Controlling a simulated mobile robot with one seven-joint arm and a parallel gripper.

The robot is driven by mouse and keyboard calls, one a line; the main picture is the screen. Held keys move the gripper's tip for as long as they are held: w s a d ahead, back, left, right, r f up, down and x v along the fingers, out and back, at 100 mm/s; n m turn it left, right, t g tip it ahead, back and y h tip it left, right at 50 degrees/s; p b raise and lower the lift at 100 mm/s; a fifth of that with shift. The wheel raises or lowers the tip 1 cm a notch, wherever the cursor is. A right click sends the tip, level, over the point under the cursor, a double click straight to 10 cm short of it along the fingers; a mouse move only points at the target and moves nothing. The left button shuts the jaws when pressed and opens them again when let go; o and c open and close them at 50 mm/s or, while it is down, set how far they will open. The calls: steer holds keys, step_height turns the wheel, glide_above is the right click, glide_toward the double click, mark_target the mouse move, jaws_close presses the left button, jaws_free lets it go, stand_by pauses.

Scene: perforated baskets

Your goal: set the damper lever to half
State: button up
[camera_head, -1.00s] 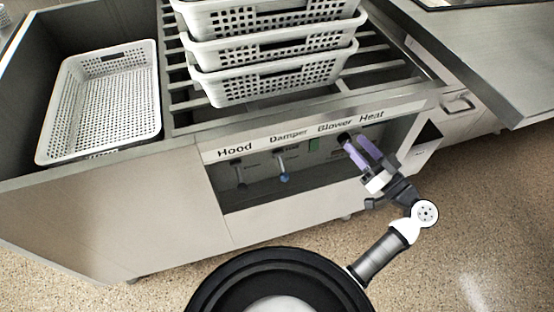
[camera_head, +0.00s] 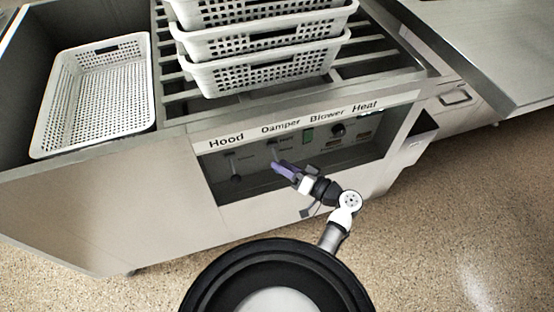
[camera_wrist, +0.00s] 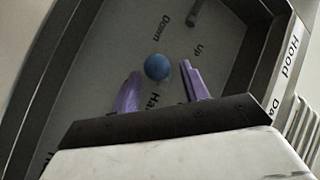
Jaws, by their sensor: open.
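The damper lever's round blue knob (camera_wrist: 157,67) shows in the wrist view, between the tips of my two purple fingers. I cannot tell whether either finger touches it. A label starting "Ha" is partly visible below the knob. In the head view my gripper (camera_head: 278,167) is open in front of the recessed control panel, under the "Damper" label. There it hides the blue knob, so I cannot read the lever's exact setting from that view.
The hood lever (camera_head: 236,178) hangs left of my gripper. The panel sits under a ledge (camera_head: 300,112). Stacked white baskets (camera_head: 265,75) and a single basket (camera_head: 95,95) stand above.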

mark_target(276, 158)
steer(key=shift+x, duration=1.35)
steer(key=shift+c, duration=0.5)
jaws_close()
